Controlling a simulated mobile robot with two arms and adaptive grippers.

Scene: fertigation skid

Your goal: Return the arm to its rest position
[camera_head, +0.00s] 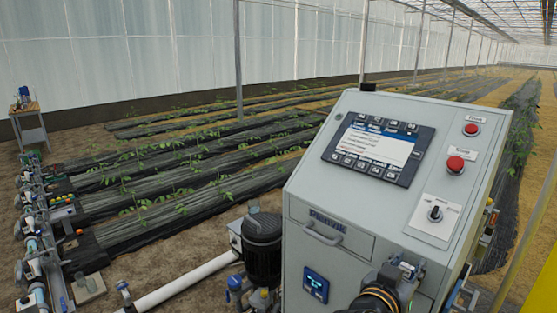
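My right gripper (408,268) shows at the bottom, right of centre, in front of the grey control cabinet (300,205). My dark wrist comes in below it from the bottom edge. The fingers are small and partly hidden by the wrist, so I cannot tell whether they are open or shut. I see nothing clearly held. My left gripper is not in view.
The cabinet's sloped top has a screen panel (379,146), two red buttons (456,164) and a black knob (435,213). A black motor pump (263,249) and white pipe (185,284) stand left. A yellow post (540,290) is at right.

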